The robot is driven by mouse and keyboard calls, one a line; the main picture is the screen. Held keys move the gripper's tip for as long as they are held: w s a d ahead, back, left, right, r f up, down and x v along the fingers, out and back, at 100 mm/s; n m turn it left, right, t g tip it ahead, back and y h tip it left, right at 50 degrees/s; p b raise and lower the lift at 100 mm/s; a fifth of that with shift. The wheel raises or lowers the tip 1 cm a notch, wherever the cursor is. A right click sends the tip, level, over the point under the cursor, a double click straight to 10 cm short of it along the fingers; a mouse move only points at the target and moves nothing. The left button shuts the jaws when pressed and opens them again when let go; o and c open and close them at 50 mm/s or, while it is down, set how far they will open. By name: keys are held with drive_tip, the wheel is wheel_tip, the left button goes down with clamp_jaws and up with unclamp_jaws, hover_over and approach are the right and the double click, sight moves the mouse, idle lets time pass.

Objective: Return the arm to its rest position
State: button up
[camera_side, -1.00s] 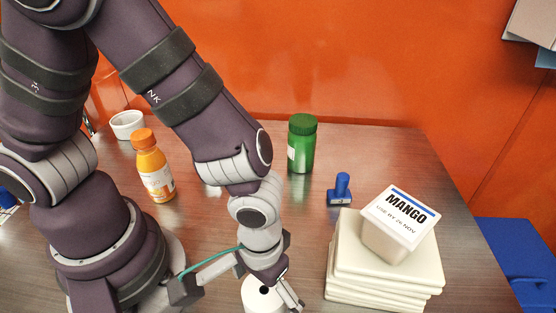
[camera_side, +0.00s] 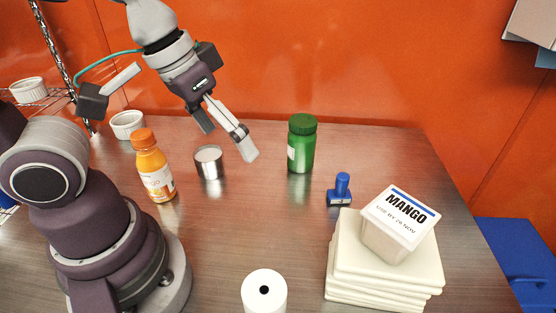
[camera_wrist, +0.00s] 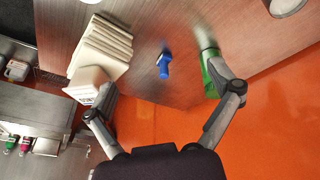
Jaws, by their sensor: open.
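My gripper (camera_side: 230,143) is open and empty. In the side view it hangs in the air above the back of the table, its fingers angled down to the right, between a steel cup and a green-lidded jar. In the wrist view my gripper (camera_wrist: 162,98) has its two fingers spread wide with nothing between them. My arm is raised at the upper left, and its base stands at the left of the table.
The metal table (camera_side: 290,235) carries an orange bottle (camera_side: 155,170), steel cup (camera_side: 209,162), green jar (camera_side: 302,145), blue stamp (camera_side: 341,190) and white paper roll (camera_side: 264,292). A MANGO tub (camera_side: 398,222) sits on stacked pale slabs (camera_side: 345,285). An orange wall (camera_side: 330,55) stands behind.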

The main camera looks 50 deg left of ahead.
drive_tip(key=a, duration=0.1)
drive_tip(key=a+t, duration=0.1)
drive_tip(key=a+r+y, duration=0.1)
drive_tip(key=shift+s+a+m+t, duration=0.3)
drive_tip(key=shift+a, duration=0.1)
